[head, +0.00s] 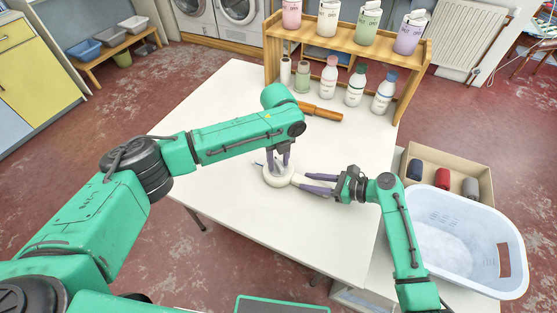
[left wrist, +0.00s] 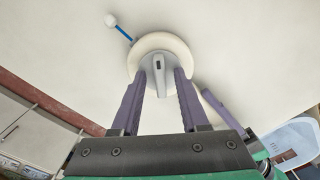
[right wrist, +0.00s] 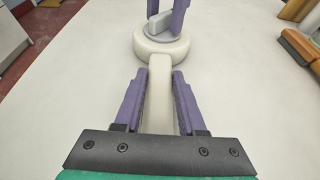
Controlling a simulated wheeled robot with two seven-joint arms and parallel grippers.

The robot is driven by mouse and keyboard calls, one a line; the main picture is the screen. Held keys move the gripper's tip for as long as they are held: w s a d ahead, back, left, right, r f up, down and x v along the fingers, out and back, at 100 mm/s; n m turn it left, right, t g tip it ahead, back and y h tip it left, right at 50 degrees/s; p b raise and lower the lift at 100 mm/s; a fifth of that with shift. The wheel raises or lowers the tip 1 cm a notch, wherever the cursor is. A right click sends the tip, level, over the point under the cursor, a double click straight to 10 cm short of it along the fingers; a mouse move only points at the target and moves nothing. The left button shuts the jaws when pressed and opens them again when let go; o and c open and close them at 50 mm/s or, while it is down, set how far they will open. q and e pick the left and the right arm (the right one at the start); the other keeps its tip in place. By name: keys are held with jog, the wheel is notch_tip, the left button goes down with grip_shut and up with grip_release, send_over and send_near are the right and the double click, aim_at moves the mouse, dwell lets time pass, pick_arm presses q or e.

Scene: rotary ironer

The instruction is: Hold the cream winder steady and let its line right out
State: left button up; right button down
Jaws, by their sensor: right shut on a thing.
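The cream winder (head: 271,181) lies flat on the white table, with a round body and a straight handle. My right gripper (right wrist: 159,78) is shut on the handle, with one finger along each side. A grey crank piece (left wrist: 158,72) sits on top of the body. My left gripper (left wrist: 160,80) points down over it, fingers open on either side of the crank, with small gaps showing. A short blue line end (left wrist: 124,35) with a white bead (left wrist: 111,20) sticks out from the body's far side. The rest of the line is hidden.
A wooden shelf (head: 345,52) with several bottles stands at the table's back. A brown wooden-handled thing (head: 320,111) lies before it. A pale blue basket (head: 465,235) and a box of rolled cloths (head: 447,166) are at the right. The table's left side is clear.

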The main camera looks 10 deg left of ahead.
pick_arm(q)
grip_shut()
jog(key=shift+n, duration=0.3)
jog(key=n, duration=0.5)
jog(key=shift+d, duration=0.1)
jog(key=n, duration=0.6)
jog(key=shift+n, duration=0.3)
jog(key=n, duration=1.3)
jog(key=shift+r+n, duration=0.1)
jog(key=shift+n, duration=0.2)
pick_arm(e)
jog(key=shift+s+f, duration=0.1)
